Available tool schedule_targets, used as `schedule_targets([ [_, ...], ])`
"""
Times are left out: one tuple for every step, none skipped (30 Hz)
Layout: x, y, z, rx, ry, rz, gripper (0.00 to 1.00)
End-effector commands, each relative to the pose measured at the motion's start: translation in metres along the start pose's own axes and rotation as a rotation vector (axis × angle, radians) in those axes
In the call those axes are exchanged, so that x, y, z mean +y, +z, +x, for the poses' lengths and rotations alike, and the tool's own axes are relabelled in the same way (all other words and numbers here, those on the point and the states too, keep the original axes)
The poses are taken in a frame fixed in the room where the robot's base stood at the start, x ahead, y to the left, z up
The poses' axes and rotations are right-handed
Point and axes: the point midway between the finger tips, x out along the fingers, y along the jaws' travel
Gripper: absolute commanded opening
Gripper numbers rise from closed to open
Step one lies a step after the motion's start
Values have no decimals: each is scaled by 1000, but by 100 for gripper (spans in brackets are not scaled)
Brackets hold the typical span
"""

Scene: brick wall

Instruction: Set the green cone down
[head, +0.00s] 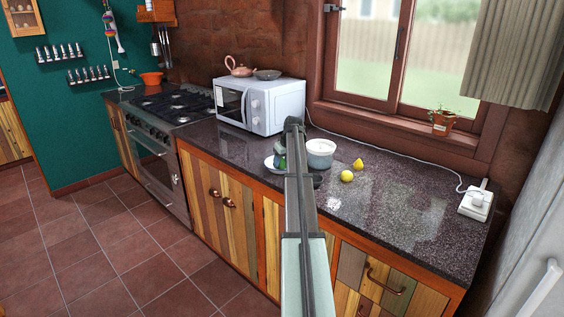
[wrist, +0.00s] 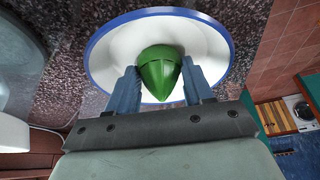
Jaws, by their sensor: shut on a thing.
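The green cone (wrist: 160,75) is between the two blue fingers of my gripper (wrist: 161,68), which is shut on it. In the wrist view the cone lies over a white plate with a blue rim (wrist: 98,45). I cannot tell whether the cone touches the plate. In the head view the plate (head: 269,162) shows at the left of my arm on the counter. My arm hides most of the gripper and the cone there.
A white microwave (head: 262,105) stands behind and left. The counter further right is clear up to a white socket box (head: 476,204).

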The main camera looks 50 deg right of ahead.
Motion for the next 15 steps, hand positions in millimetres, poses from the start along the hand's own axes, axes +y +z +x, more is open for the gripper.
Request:
schedule_targets([
  [0, 0, 0, 1, 0, 0, 22],
  [0, 0, 0, 1, 0, 0, 22],
  [0, 0, 0, 1, 0, 0, 22],
  [0, 0, 0, 1, 0, 0, 22],
  [0, 0, 0, 1, 0, 0, 22],
  [0, 0, 0, 1, 0, 0, 22],
  [0, 0, 0, 1, 0, 0, 22],
  [0, 0, 0, 1, 0, 0, 22],
  [0, 0, 1, 1, 0, 0, 22],
  [0, 1, 2, 1, 0, 0, 22],
  [0, 1, 2, 1, 1, 0, 52],
  [0, 1, 2, 1, 1, 0, 56],
  [0, 1, 2, 1, 1, 0, 59],
  [0, 1, 2, 1, 1, 0, 62],
  [0, 1, 2, 1, 1, 0, 66],
])
